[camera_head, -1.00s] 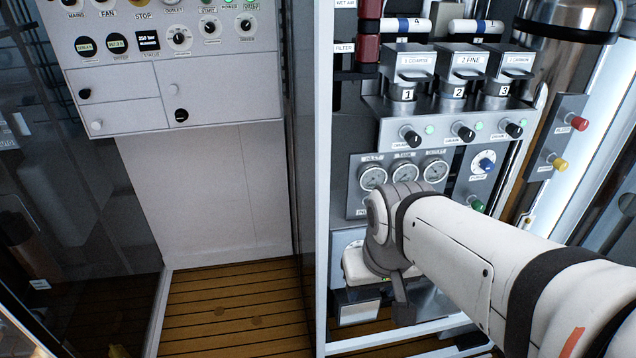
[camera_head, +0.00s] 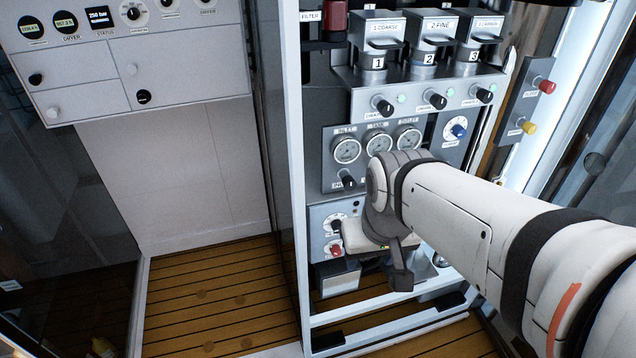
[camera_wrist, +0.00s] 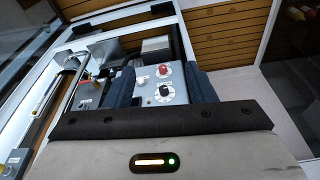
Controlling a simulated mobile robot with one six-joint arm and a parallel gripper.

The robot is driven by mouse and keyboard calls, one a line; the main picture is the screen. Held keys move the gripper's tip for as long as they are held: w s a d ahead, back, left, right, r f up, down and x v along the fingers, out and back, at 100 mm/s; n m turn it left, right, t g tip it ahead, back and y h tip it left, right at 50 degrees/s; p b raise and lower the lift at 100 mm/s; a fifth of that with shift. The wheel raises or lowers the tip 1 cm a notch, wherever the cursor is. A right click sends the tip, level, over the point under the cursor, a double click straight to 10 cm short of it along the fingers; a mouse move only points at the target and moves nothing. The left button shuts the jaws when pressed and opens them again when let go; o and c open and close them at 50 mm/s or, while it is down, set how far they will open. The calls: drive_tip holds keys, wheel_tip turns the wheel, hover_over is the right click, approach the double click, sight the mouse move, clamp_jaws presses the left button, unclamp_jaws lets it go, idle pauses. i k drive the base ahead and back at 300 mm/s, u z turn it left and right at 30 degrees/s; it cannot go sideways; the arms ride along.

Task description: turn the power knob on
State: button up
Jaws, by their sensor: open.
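A small grey panel low in the rack carries a black knob (camera_head: 336,225) on a white dial and a red knob (camera_head: 336,250) below it. In the wrist view the black knob (camera_wrist: 165,90) and the red knob (camera_wrist: 164,70) show between the two dark blue fingers of my gripper (camera_wrist: 160,80). The fingers are open, one on each side, with nothing between them that I can see held. Contact cannot be judged. Another black knob (camera_head: 347,181) sits under the gauges; its label is partly hidden. No power label is readable. In the head view my arm hides part of the lower panel.
Above are three gauges (camera_head: 377,148), a blue knob (camera_head: 459,130) and three numbered filter housings (camera_head: 427,57) with drain knobs. A white rack post (camera_head: 293,200) stands left of the panel. A side box has red and yellow buttons (camera_head: 530,127). Wooden floor (camera_head: 215,300) is clear at left.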

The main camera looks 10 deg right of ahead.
sight(335, 249)
drive_tip(key=z, duration=0.4)
drive_tip(key=k, duration=1.45)
drive_tip(key=u, duration=0.55)
drive_tip(key=i, duration=1)
drive_tip(key=u, duration=0.05)
